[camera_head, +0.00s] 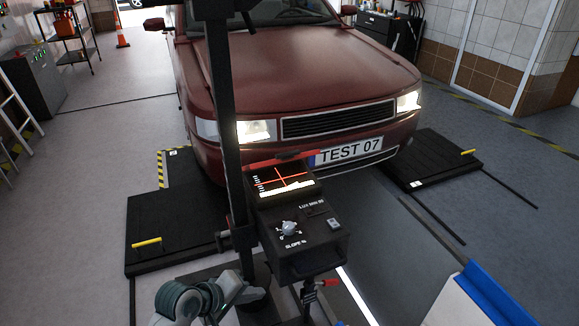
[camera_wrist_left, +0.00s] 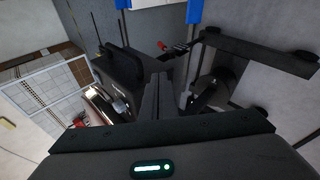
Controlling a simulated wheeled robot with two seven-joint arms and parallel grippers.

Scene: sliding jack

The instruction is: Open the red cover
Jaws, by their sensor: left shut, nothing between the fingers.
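The red cover (camera_head: 270,162) shows as a thin red strip at the far edge of the tester's lit screen (camera_head: 282,181), seen nearly edge-on; the screen is uncovered. The screen sits on top of the black tester box (camera_head: 300,229), which has a slope knob. My left gripper (camera_head: 238,292) is low and to the left of the box, apart from the cover. Its fingers (camera_wrist_left: 156,97) are shut and empty in the left wrist view, where the dark tester box (camera_wrist_left: 120,66) shows beyond them. My right gripper is in neither view.
A black upright post (camera_head: 224,120) stands just left of the tester. A dark red car (camera_head: 300,70) is close behind it. A small red lever (camera_head: 328,283) sticks out under the box. A black platform (camera_head: 175,225) lies at left, and a blue edge (camera_head: 490,285) is at lower right.

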